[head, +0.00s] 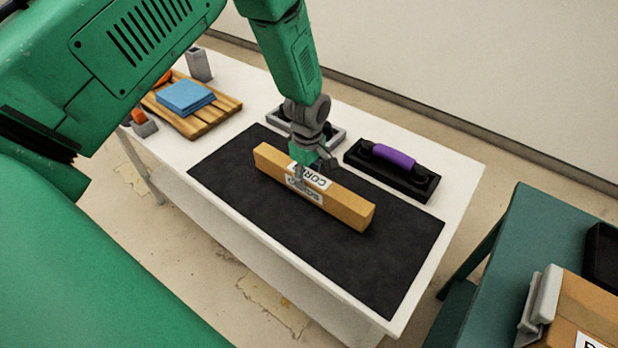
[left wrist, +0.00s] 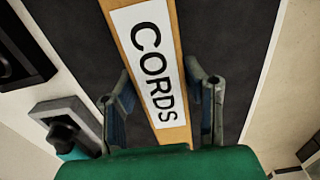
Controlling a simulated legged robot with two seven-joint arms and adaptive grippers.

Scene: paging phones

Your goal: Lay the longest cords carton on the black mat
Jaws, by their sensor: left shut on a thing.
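A long, narrow brown carton (head: 345,206) lies on or just over the black mat (head: 222,178) on the white table. Its white label reads CORDS, clear in the left wrist view on the carton (left wrist: 178,75). My left gripper (head: 308,172) reaches down from above and is shut on the carton near its middle. In the left wrist view the fingers of the left gripper (left wrist: 165,105) stand on either side of it. I cannot tell whether its underside touches the mat (left wrist: 228,50). My right gripper is not in view.
A black tray with a purple roll (head: 394,158) and a grey-framed tray (head: 333,132) stand behind the mat. A wooden pallet with blue sheets (head: 186,97), a grey cup (head: 199,65) and a small grey holder (head: 143,125) are at left. A green table (head: 540,235) bears another carton (head: 590,305).

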